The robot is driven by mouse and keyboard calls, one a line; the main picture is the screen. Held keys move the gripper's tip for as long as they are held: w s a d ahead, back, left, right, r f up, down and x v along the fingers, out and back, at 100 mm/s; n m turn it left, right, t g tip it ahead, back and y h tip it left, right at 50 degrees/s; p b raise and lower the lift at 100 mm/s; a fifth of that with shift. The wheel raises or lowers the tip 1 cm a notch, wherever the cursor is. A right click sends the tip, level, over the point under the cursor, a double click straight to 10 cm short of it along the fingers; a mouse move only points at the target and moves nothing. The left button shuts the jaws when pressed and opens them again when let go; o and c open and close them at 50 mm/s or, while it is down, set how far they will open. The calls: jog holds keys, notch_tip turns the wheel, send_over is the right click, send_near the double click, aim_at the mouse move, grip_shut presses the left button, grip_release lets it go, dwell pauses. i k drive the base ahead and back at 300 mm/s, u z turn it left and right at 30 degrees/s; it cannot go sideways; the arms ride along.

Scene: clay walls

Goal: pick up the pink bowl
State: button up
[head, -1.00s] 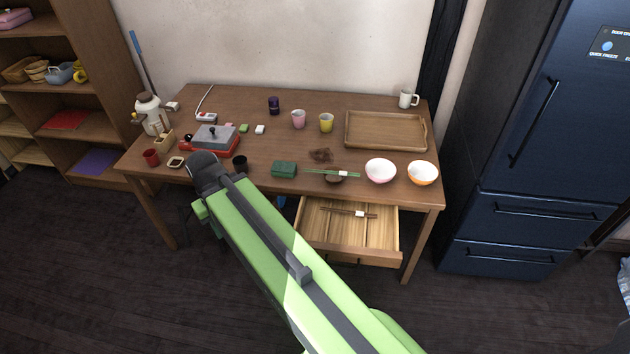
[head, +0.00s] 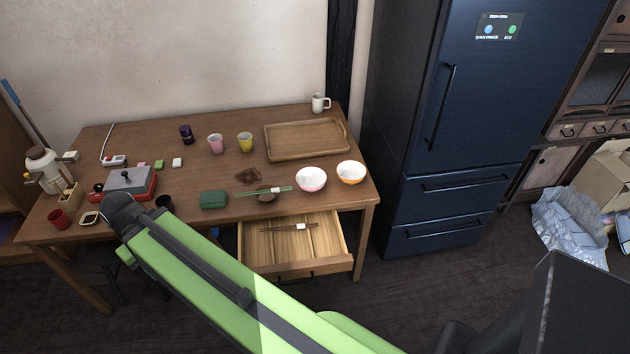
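The pink bowl (head: 311,180) stands upright on the wooden table (head: 225,171) near its front right. It is white inside with a pink outer side. An orange bowl (head: 351,173) stands just right of it. My green arm reaches from the bottom of the view toward the table's front left. Its dark far end is near the red and grey box, well left of the pink bowl. The gripper's fingers do not show.
An open drawer (head: 293,246) juts out below the pink bowl. Green chopsticks on a small dark rest (head: 267,197) lie left of the bowl, and a wooden tray (head: 306,140) lies behind it. A dark blue fridge (head: 450,120) stands right of the table.

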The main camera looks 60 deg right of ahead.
aim_at(311, 180)
jog(key=z, duration=0.15)
jog(key=i, duration=0.85)
jog(key=u, duration=0.3)
